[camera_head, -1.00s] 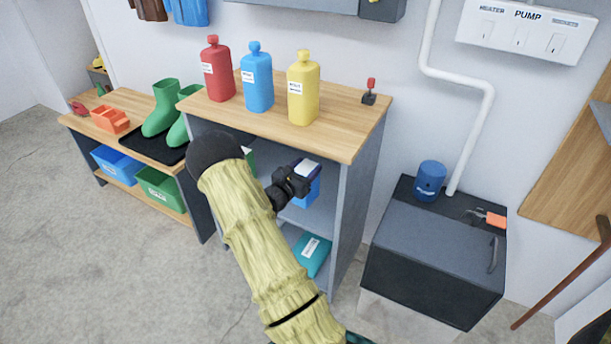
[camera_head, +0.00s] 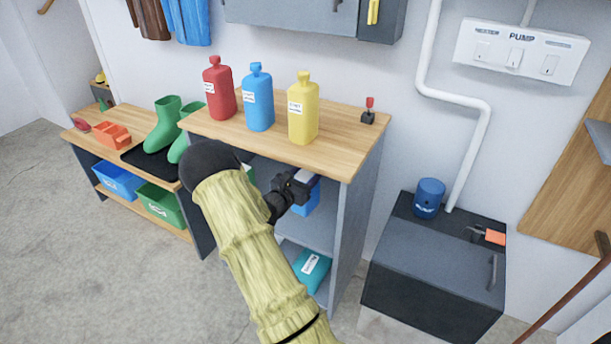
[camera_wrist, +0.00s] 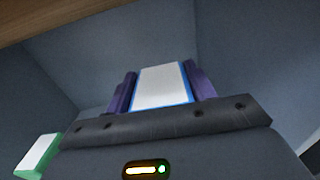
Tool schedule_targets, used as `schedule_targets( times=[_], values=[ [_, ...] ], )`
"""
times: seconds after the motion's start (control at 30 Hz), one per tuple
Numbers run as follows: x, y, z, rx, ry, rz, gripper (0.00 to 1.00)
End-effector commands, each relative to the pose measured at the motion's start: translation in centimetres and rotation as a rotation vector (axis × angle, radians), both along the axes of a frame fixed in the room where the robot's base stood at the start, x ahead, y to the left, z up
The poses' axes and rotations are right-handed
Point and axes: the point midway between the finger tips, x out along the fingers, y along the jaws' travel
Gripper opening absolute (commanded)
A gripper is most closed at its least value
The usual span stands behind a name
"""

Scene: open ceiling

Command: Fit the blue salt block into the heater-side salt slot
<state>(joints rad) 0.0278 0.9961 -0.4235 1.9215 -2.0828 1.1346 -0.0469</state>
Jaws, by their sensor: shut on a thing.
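My gripper (camera_head: 290,188) reaches into the open upper shelf bay of the wooden-topped cabinet. It is shut on the blue salt block (camera_head: 307,198), a blue block with a white top face, partly hidden behind the fingers. In the wrist view the block (camera_wrist: 162,86) shows its white face with blue edges, between the two purple-grey fingers (camera_wrist: 160,90). A blue cylinder (camera_head: 429,197) stands on the dark box unit at the right. I cannot make out the heater-side salt slot in any view.
The cabinet top (camera_head: 345,145) holds red, blue and yellow bottles. A teal packet (camera_head: 311,270) lies on the lower shelf. A green-and-white block (camera_wrist: 38,154) sits left of my gripper in the wrist view. The dark unit (camera_head: 435,265) stands right of the cabinet. Open floor lies at the left.

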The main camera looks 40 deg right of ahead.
Motion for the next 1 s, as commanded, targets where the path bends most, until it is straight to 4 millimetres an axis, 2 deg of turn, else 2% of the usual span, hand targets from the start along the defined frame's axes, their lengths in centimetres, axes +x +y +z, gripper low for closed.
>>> schedule_targets(
  times=[0.27,1.0],
  values=[
    [0.5,1.4,1.5,-0.007,-0.002,0.036,0.0],
    [1.9,10.3,5.7,-0.006,-0.002,0.27,0.0]
  ],
)
